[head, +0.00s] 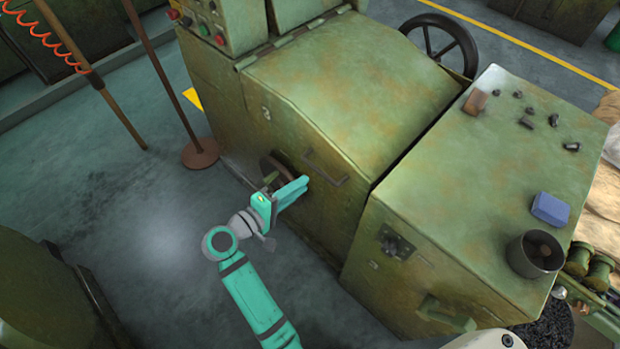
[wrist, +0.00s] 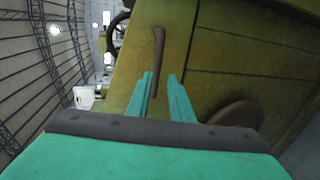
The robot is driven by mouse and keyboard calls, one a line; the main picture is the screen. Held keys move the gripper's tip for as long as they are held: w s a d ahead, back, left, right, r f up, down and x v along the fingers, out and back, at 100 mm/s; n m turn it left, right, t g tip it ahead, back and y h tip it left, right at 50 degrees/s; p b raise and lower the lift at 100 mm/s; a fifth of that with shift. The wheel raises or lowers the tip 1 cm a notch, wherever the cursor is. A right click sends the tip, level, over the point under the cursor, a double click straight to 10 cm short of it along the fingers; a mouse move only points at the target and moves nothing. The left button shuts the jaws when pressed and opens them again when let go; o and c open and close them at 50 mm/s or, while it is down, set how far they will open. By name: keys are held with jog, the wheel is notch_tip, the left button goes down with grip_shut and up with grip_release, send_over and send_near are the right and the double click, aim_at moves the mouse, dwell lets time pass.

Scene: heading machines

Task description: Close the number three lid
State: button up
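A worn green machine lid (head: 345,90) slopes down at the front of the middle machine and looks lowered onto its body. No number is legible on it. A dark bar handle (head: 326,172) is on its front face; it also shows in the wrist view (wrist: 158,62), upright in the picture. My gripper (head: 303,186) is in front of that face, just left of and below the handle. In the wrist view my two teal fingers (wrist: 161,78) are apart, with the handle's lower end between their tips in the picture. I cannot tell whether they touch it.
A dark round wheel (head: 276,172) is behind my gripper. A green cabinet (head: 480,170) stands close on the right, bearing a blue block (head: 550,208), a dark cup (head: 535,254) and small parts. A brown stand (head: 199,153) is at left.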

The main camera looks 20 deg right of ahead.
jog(key=shift+v, duration=1.05)
jog(key=shift+d, duration=0.1)
